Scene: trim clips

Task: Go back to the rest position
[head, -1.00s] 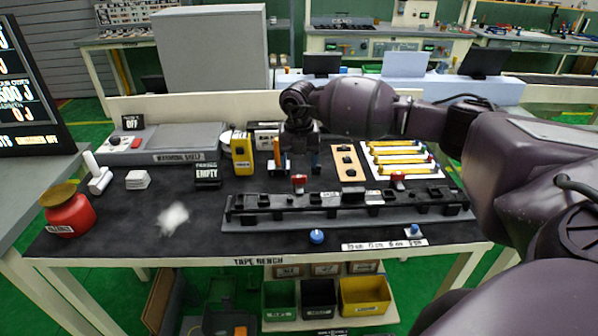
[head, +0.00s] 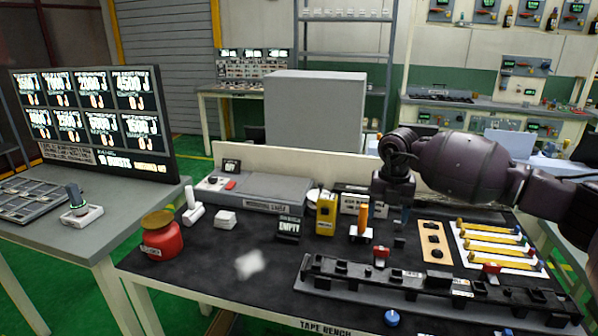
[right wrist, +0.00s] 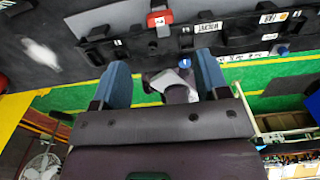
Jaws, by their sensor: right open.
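My right gripper (head: 404,213) hangs over the back of the dark bench top, just right of the orange-handled tool (head: 364,215). In the right wrist view its two blue fingers (right wrist: 163,78) stand wide apart with nothing held between them. The long black rail (head: 400,280) with clips lies along the front of the bench; it also crosses the top of the right wrist view (right wrist: 205,32). A red clip (head: 380,257) and another red clip (head: 490,271) sit on the rail. My left gripper is not in view.
A red jar (head: 163,240), white blocks (head: 225,219), a yellow device (head: 326,214) and a board of yellow tools (head: 497,245) stand on the bench. A grey table (head: 75,250) with a display screen (head: 95,118) is at left. A blue knob (head: 392,318) is at the front.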

